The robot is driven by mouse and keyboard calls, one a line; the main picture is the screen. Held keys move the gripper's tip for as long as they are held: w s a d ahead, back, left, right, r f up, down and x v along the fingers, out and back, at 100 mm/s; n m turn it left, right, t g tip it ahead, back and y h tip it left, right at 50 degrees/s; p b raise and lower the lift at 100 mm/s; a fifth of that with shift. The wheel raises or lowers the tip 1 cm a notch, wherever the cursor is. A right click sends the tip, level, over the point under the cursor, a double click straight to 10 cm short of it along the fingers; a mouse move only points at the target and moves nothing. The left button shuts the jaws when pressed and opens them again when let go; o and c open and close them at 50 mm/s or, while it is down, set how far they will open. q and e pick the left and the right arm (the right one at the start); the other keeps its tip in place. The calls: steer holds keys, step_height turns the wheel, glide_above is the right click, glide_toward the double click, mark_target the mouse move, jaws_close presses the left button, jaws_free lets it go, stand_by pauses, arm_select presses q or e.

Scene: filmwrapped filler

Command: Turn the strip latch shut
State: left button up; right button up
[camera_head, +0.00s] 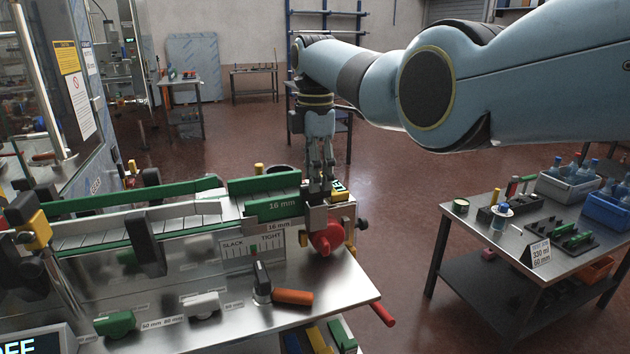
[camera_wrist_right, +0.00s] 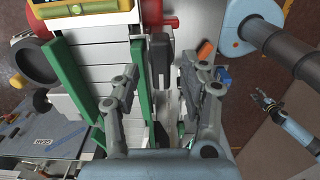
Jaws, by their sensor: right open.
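My right gripper (camera_head: 320,178) points straight down over the right end of the line, beside the green 16 mm strip (camera_head: 273,208). In the wrist view the gripper (camera_wrist_right: 158,88) is open. A dark grey upright block (camera_wrist_right: 160,58), which looks like the strip latch, and a green rail (camera_wrist_right: 137,95) lie between its fingers. I cannot tell whether a finger touches the block. In the head view the gripper partly hides this spot. A small gripper (camera_wrist_right: 266,101), seemingly my left one, shows far off at the right of the wrist view; its jaws are too small to judge.
A red knob (camera_head: 327,238) sits at the line's end, below my right gripper. A side table (camera_head: 480,228) with bins stands right, across open floor.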

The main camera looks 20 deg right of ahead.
steer(key=shift+f, duration=1.25)
arm_select(q)
steer(key=shift+w, duration=0.85)
arm_select(e)
jaws_close()
